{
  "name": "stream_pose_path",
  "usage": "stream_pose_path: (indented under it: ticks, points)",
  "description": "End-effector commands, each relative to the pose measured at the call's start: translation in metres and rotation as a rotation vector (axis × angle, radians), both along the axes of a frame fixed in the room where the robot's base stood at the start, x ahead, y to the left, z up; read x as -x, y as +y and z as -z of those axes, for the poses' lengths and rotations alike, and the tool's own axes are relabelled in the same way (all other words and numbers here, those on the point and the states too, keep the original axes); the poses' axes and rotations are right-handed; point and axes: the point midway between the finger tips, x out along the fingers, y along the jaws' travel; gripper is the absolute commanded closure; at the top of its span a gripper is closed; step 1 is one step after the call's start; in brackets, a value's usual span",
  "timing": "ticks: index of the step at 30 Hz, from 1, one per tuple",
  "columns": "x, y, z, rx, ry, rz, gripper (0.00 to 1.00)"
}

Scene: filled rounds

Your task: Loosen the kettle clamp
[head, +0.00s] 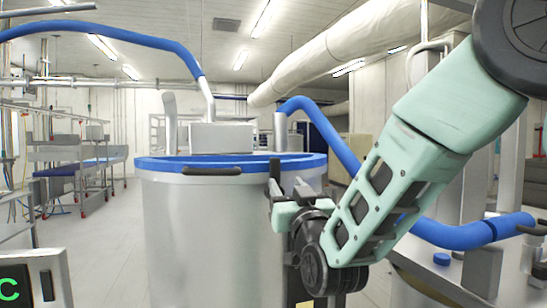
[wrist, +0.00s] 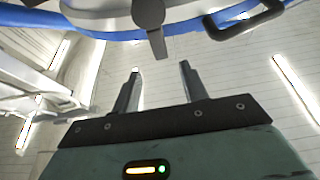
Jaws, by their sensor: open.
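The kettle (head: 205,240) is a large pale grey drum with a blue rim (head: 165,163), standing in the middle of the head view. The clamp (wrist: 157,42) shows in the wrist view as a dark rounded knob with a narrow grey tongue hanging at the kettle's edge. In the head view, dark parts at the rim by my gripper partly overlap, so clamp and fingers are hard to separate. My gripper (wrist: 159,80) is open and empty. In the wrist view its two fingers point toward the clamp, with the tongue between and beyond their tips, apparently not touching.
A black handle (head: 212,171) sits on the kettle's front rim; a similar dark handle (wrist: 245,22) shows right of the clamp in the wrist view. Blue hoses (head: 335,140) arch around the kettle. A bench with a blue knob (head: 442,259) stands right. Floor (head: 105,245) at left is clear.

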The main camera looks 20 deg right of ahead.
Motion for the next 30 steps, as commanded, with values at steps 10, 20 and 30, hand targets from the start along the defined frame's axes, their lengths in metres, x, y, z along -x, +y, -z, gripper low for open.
stream_pose_path:
  ticks: [10,20,30]
  points:
    - [-0.066,0.0,-0.031,0.002,0.001,0.0,0.56]
    - [-0.096,0.0,-0.04,0.0,0.001,-0.001,0.56]
    - [-0.097,0.0,-0.04,-0.001,0.0,-0.001,0.68]
